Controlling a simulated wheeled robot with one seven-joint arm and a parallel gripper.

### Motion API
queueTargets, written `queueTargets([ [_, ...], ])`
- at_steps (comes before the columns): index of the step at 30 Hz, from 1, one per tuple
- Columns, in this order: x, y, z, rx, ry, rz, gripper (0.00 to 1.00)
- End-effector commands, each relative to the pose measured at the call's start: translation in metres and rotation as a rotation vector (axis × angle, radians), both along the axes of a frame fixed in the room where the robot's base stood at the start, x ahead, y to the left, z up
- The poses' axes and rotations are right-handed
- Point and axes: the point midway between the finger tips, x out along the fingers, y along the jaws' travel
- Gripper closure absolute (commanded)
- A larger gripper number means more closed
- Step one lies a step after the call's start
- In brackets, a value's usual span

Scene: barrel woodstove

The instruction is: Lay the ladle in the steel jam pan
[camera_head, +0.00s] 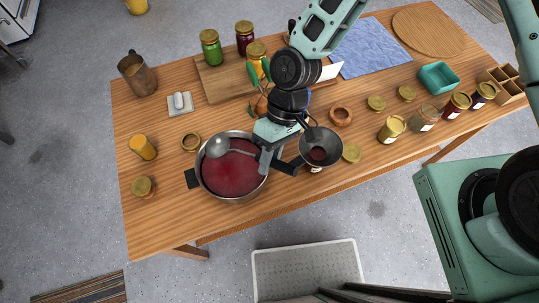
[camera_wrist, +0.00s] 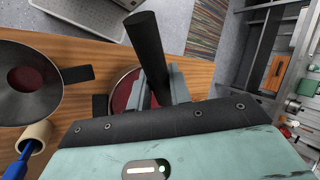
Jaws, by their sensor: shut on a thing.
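The steel jam pan (camera_head: 203,187) stands near the table's front edge with dark red jam in it; part of it shows behind the fingers in the wrist view (camera_wrist: 122,88). The ladle (camera_head: 217,147) has a grey bowl at the pan's left inner side, and its handle runs right across the pan toward my gripper (camera_head: 269,158). I cannot tell if the bowl touches the jam. My gripper is shut on the ladle's black handle (camera_wrist: 149,50), which sticks up between the fingers in the wrist view. The gripper is over the pan's right rim.
A dark wide funnel (camera_head: 327,140) with red in its middle stands close right of the pan, seen also in the wrist view (camera_wrist: 25,105). A cutting board (camera_head: 215,85) with jars is behind.

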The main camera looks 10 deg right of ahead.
Motion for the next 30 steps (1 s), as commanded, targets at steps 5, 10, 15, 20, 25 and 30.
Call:
queueTargets([
  [5, 0.0, 0.0, -0.021, 0.0, 0.0, 0.0, 1.0],
  [10, 0.0, 0.0, -0.037, 0.001, -0.001, -0.001, 1.0],
  [15, 0.0, 0.0, -0.053, 0.001, -0.001, -0.001, 1.0],
  [20, 0.0, 0.0, -0.069, 0.0, 0.001, -0.001, 1.0],
  [25, 0.0, 0.0, -0.083, 0.0, 0.0, -0.001, 1.0],
  [30, 0.0, 0.0, -0.09, 0.001, -0.001, -0.001, 1.0],
])
